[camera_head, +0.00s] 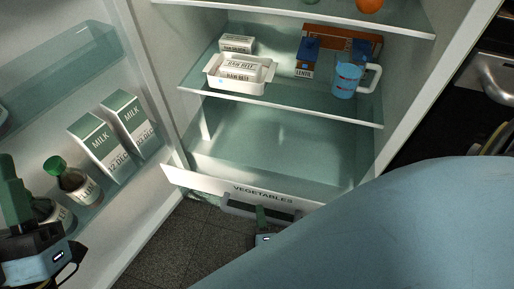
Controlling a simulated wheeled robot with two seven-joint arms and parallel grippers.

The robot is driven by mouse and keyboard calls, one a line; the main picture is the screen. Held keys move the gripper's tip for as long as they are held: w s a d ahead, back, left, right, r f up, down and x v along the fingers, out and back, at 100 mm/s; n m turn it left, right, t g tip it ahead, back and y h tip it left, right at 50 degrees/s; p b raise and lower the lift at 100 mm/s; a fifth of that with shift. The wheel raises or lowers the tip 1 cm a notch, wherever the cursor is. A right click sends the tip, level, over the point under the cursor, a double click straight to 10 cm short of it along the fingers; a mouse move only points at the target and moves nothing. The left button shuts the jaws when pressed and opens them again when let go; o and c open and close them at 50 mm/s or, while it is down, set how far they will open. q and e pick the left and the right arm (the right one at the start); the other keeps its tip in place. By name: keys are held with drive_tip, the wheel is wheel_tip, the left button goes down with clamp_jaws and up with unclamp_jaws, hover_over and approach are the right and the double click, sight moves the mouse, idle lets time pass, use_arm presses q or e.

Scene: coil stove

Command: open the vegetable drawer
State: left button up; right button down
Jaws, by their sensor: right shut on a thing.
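The vegetable drawer (228,184) is at the bottom of the open fridge, with a white front labelled VEGETABLES. Its front appears to stand forward of the shelf above, and its visible inside looks empty. Its grey handle (240,206) runs along the lower front. My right gripper (262,216) is at the handle and shut on it; my large blue arm link hides the drawer's right end. My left gripper (14,190) is at the lower left, in front of the fridge door's bottles and away from the drawer. Its fingertips are too unclear to tell their opening.
The open fridge door on the left holds two milk cartons (108,140) and a green-capped bottle (73,181). The shelf above the drawer holds a white container (222,84), a lentil box (306,70) and a blue cup (346,81). Dark floor (185,235) shows below the drawer.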

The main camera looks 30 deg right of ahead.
idle(0.3)
drive_tip(key=c, duration=1.4)
unclamp_jaws()
drive_tip(key=shift+r, duration=0.1)
